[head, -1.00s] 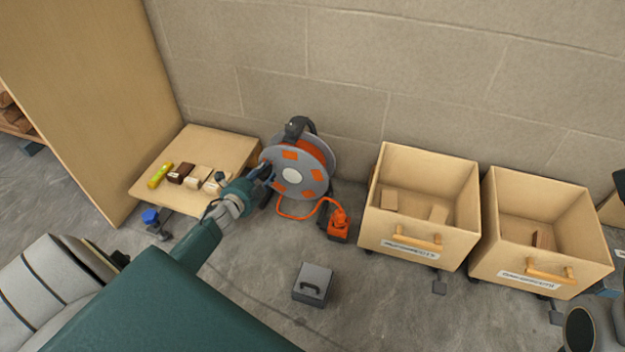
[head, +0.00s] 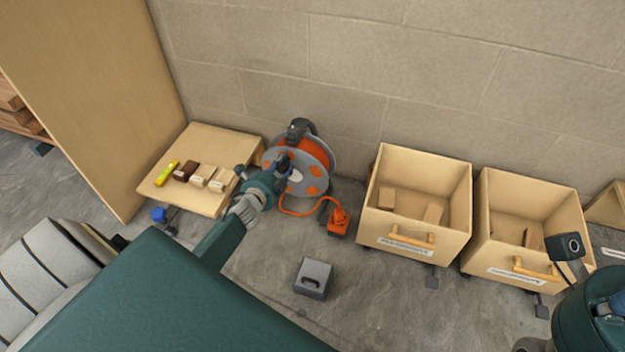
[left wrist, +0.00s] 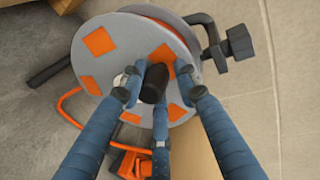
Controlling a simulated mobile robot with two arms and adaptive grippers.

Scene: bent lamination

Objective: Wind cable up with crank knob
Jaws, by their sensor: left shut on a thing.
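The cable reel (head: 322,180) stands upright on the floor against the wall, with grey side discs, orange patches and orange cable inside. Its black crank knob (left wrist: 154,84) sits out from the disc face in the left wrist view. My left gripper (head: 280,168) is at the reel's front face, shut on the knob, with its blue fingers (left wrist: 160,92) around it. The orange cable (head: 296,212) runs from the reel's lower part along the floor to an orange plug block (head: 338,220). My right gripper's fingers do not show; only part of my right arm is at the lower right.
A low wooden table (head: 204,142) with several small blocks and a yellow item stands left of the reel. Two open wooden crates (head: 398,234) (head: 505,262) stand to the right. A grey box (head: 313,278) lies on the floor in front. Floor around it is clear.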

